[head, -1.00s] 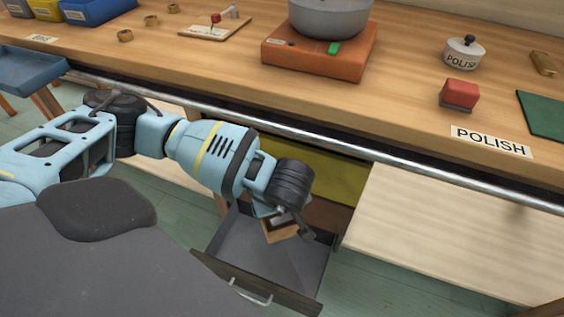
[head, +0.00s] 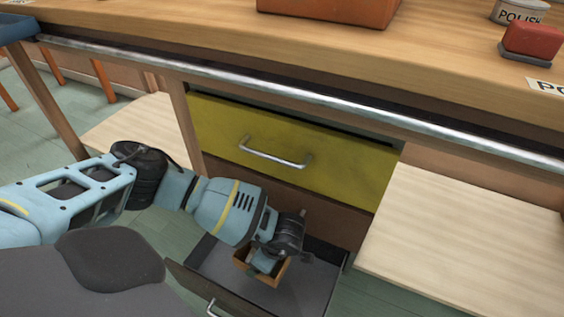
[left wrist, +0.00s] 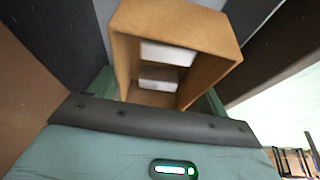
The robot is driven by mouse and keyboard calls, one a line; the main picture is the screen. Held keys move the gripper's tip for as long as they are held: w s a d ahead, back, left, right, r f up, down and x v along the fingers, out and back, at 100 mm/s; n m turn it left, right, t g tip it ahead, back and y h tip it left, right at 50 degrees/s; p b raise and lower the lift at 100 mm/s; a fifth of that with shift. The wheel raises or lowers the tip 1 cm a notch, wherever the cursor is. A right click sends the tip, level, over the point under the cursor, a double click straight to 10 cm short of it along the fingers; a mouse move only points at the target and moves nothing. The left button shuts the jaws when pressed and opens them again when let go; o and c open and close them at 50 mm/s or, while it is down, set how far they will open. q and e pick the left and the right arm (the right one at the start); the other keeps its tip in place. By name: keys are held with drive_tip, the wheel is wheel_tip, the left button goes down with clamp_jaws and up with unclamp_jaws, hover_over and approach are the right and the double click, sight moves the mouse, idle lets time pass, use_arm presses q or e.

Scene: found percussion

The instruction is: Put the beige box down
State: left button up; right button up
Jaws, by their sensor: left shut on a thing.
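The beige box (head: 250,273) is a small open box, tan-orange in the head view. It is in my left gripper (head: 265,264), over the inside of the open lower drawer (head: 312,287). The arm covers part of the box in the head view. I cannot tell whether the box touches the drawer floor. My right gripper is not in view.
A shut yellow drawer (head: 290,152) with a metal handle is above the open one. A metal rail (head: 300,100) runs along the bench edge. A pale wooden panel (head: 470,240) is on the right. The grey drawer floor is bare around the box.

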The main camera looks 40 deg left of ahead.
use_arm(q)
drive_tip(key=shift+w+a+f, duration=0.1)
drive_tip(key=shift+a+f, duration=0.05)
drive_tip(key=shift+f, duration=0.65)
drive_tip(key=shift+n, duration=0.3)
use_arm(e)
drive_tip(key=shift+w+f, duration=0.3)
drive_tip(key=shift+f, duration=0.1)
use_arm(q)
drive_tip(key=shift+f+b, duration=1.75)
drive_tip(key=shift+f, duration=1.25)
wheel_tip(320, 180, down, 4)
drive_tip(key=shift+f+b, duration=0.1)
drive_tip(key=shift+b, duration=1)
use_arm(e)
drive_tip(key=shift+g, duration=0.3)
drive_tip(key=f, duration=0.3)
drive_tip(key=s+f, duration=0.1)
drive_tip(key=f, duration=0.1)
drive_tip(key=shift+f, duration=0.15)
use_arm(q)
drive_tip(key=o, duration=1)
drive_tip(key=shift+o, duration=0.2)
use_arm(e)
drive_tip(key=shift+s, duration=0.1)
